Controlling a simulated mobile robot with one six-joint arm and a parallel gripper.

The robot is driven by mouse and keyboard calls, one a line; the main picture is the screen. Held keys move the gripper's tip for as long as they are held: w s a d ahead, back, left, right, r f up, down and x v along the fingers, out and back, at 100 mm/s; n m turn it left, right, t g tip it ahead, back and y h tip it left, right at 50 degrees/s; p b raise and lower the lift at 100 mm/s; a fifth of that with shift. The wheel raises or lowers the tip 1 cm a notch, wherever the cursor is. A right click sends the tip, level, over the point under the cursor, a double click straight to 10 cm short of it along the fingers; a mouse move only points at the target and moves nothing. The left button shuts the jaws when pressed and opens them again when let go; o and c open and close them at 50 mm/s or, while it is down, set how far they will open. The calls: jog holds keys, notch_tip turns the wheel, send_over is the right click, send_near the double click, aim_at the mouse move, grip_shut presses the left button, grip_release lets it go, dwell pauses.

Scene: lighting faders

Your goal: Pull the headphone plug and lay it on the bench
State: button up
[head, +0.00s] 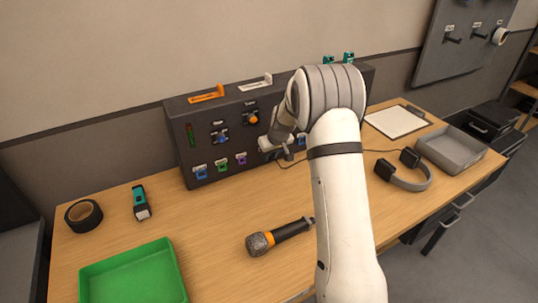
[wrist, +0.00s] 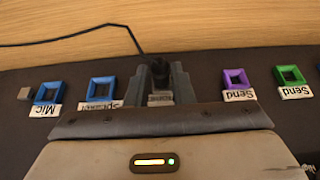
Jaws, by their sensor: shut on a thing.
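My gripper (head: 284,148) is at the front face of the dark console (head: 185,135), partly hidden by my arm. In the wrist view its two fingers (wrist: 158,78) are shut on the dark headphone plug (wrist: 157,66), in front of a partly covered label. A black cable (wrist: 134,40) runs from the plug to the bench. In the head view the cable (head: 375,150) leads to the black and grey headphones (head: 410,175) on the wooden bench (head: 210,238). Whether the plug is still seated in its socket is hidden by the fingers.
Blue Mic (wrist: 48,92) and Speaker (wrist: 102,90) sockets and purple (wrist: 236,79) and green (wrist: 290,75) Send sockets flank the fingers.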

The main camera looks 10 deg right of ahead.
grip_shut()
jog(key=shift+s, duration=0.15)
jog(key=shift+s+d+b, duration=0.25)
jog(key=shift+s+b, duration=0.35)
jog(key=shift+s, duration=0.05)
jog(key=shift+s+d+b, duration=0.25)
jog(key=shift+s+b, duration=0.3)
jog(key=shift+s, duration=0.15)
jog(key=shift+s+d+b, duration=0.25)
jog(key=shift+s+b, duration=0.35)
jog(key=shift+s, duration=0.05)
